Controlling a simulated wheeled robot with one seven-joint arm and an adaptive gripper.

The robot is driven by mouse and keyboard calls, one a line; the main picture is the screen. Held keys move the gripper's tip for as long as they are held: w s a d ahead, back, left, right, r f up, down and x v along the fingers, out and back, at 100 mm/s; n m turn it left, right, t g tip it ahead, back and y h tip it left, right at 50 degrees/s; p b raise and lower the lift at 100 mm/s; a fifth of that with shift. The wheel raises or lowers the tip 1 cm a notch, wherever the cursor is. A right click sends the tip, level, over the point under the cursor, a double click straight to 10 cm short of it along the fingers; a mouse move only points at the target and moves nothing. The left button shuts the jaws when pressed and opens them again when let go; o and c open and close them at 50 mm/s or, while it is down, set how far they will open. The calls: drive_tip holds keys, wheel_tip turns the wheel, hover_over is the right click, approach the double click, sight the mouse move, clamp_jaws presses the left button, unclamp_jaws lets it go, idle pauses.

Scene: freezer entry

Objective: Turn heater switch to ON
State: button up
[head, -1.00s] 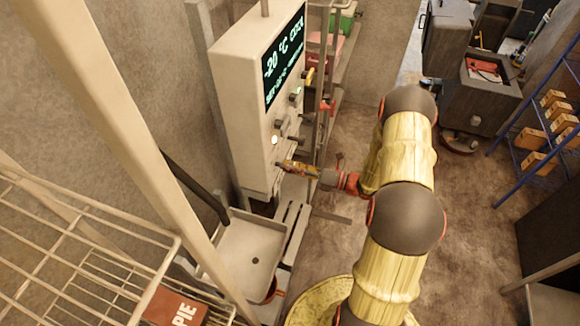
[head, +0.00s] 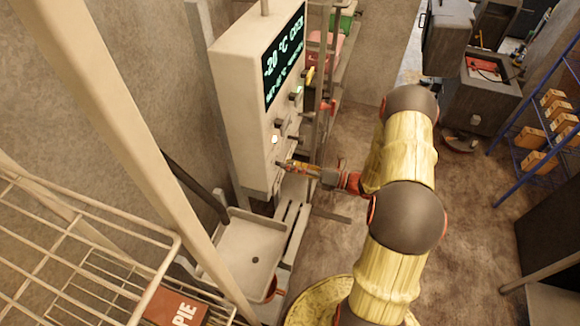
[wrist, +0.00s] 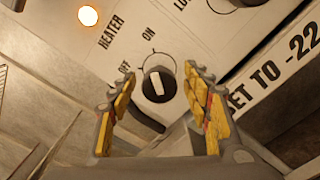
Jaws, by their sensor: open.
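The heater switch (wrist: 158,84) is a round black knob with a white pointer bar, on a pale panel. HEATER, ON and a partly covered OFF are printed beside it. The pointer bar leans slightly left of upright in the wrist view, between the OFF and ON marks as far as I can tell. My gripper (wrist: 158,73) is open, with one yellow-padded finger on each side of the knob in the picture. I cannot tell whether either finger touches it. In the head view my gripper (head: 284,166) is at the lower front of the control box (head: 235,100).
A lit round lamp (wrist: 88,16) is near the HEATER label. Other knobs (head: 281,123) are higher on the box, beside a display (head: 284,60). A pale tray (head: 248,250) is below. A wire rack (head: 80,250) stands at left; open floor (head: 480,220) lies at right.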

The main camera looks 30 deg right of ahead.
drive_tip(key=v, duration=1.1)
drive_tip(key=shift+s+d, duration=0.25)
